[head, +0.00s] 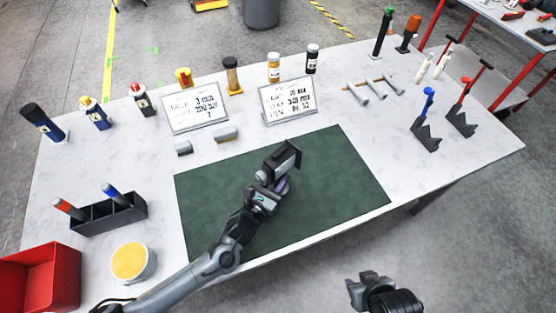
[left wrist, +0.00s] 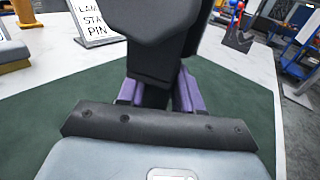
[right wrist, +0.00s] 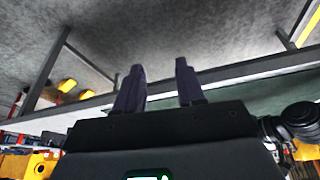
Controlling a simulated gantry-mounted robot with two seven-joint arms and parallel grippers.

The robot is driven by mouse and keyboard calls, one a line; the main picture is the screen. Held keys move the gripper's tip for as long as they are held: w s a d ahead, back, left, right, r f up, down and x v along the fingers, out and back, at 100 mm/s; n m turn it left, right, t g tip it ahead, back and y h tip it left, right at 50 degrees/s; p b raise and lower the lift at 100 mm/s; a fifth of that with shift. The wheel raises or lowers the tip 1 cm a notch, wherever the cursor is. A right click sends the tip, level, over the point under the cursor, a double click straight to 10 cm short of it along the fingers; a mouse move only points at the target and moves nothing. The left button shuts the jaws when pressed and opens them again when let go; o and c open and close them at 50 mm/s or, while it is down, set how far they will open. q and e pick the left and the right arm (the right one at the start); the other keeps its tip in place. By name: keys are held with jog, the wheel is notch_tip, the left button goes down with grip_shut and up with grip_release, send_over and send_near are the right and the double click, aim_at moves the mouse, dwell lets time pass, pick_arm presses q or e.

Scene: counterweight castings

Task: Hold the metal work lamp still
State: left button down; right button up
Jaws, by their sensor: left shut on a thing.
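The work lamp (head: 286,157) is a dark, blocky shape above the green mat (head: 335,165), near the mat's middle. My left gripper (head: 281,184) is shut on it. In the left wrist view the lamp (left wrist: 165,35) fills the top centre, and its narrow lower part passes between the purple fingers (left wrist: 155,95). I cannot tell whether the lamp's lower end touches the mat. My right gripper (head: 368,288) hangs off the table's front edge. In the right wrist view its fingers (right wrist: 160,88) stand apart with nothing between them.
Two sign cards (head: 196,112) (head: 289,100) stand behind the mat, with bottles around them. A black holder (head: 108,213), a yellow-topped cup (head: 133,262) and a red bin (head: 40,280) are at left. Black stands (head: 425,135) are at right. The mat's right part is clear.

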jog(key=w+a+r+n+t+y, duration=0.3)
jog(key=w+a+r+n+t, duration=0.15)
jog(key=w+a, duration=0.8)
jog(key=w+a+r+n+y, duration=0.25)
jog(key=a+r, duration=0.25)
jog(key=a, duration=0.4)
jog(key=w+a+r+n+y, duration=0.2)
jog(key=a+r+n+y, duration=0.15)
jog(key=a+r, duration=0.4)
jog(key=s+a+r+n+g+y, duration=0.2)
jog(key=s+a+n+y, duration=0.15)
jog(key=a, duration=0.45)
jog(key=s+a+r+n+g+y, duration=0.1)
jog(key=s+a+n+g+y, duration=0.1)
jog(key=a+n, duration=0.45)
jog(key=s+a+f+n+g, duration=0.1)
jog(key=s+a+n+g, duration=0.15)
jog(key=a+g, duration=0.2)
jog(key=n+h, duration=0.2)
jog(key=h, duration=1.3)
send_near(278, 153)
notch_tip(278, 153, down, 8)
jog(key=shift+w+f, duration=0.15)
jog(key=shift+f, duration=0.1)
